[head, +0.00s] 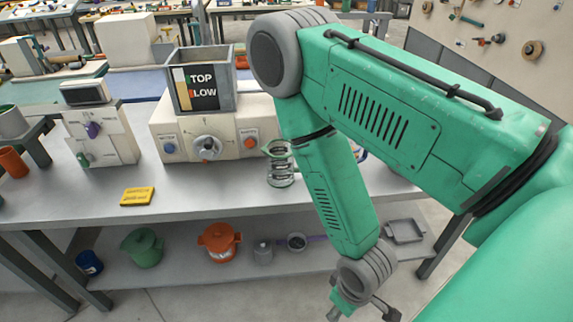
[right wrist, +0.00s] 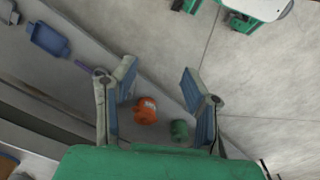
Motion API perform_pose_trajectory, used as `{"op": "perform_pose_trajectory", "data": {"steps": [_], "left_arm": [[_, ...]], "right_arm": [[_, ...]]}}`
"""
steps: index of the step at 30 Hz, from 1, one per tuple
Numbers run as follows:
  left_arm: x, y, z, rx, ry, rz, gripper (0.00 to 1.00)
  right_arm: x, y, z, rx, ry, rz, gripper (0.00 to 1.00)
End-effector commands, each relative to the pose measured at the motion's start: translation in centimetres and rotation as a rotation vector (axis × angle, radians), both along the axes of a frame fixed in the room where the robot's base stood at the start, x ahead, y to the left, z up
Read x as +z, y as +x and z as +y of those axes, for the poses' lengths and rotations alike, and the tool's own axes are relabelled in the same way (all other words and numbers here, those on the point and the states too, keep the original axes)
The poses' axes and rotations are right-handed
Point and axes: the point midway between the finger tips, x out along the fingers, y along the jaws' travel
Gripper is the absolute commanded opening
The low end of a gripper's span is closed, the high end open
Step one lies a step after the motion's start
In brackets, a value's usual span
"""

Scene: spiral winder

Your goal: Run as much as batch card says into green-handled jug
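My right gripper (head: 362,308) hangs in front of the bench at the bottom of the head view. In the right wrist view its two fingers (right wrist: 159,72) are spread apart with nothing between them. My left gripper is in neither view. A grey hopper (head: 205,81) marked TOP and LOW sits on a cream machine (head: 234,132) with a dial, a blue button and a red button. A small yellow block (head: 137,196) lies on the bench.
A cream unit (head: 102,137) with purple and green handles stands at the left of the bench. The lower shelf (head: 185,262) holds a green pot (head: 143,248), an orange pot (head: 219,242) and a grey tray (head: 405,231). The bench front is mostly clear.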

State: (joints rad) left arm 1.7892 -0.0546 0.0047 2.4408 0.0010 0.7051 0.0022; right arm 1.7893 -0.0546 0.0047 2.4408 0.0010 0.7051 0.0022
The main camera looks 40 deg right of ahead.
Motion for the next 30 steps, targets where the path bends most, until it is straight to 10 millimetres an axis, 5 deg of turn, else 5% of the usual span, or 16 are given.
{"op": "perform_pose_trajectory", "data": {"steps": [2, 5, 30], "left_arm": [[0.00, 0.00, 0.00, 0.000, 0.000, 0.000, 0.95], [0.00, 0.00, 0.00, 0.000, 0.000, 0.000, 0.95], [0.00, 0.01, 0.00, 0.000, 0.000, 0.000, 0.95]], "right_arm": [[0.00, 0.00, 0.00, 0.000, 0.000, 0.000, 0.36], [0.00, 0.00, 0.00, 0.000, 0.000, 0.000, 0.01], [0.00, 0.00, 0.00, 0.000, 0.000, 0.000, 0.00]]}}
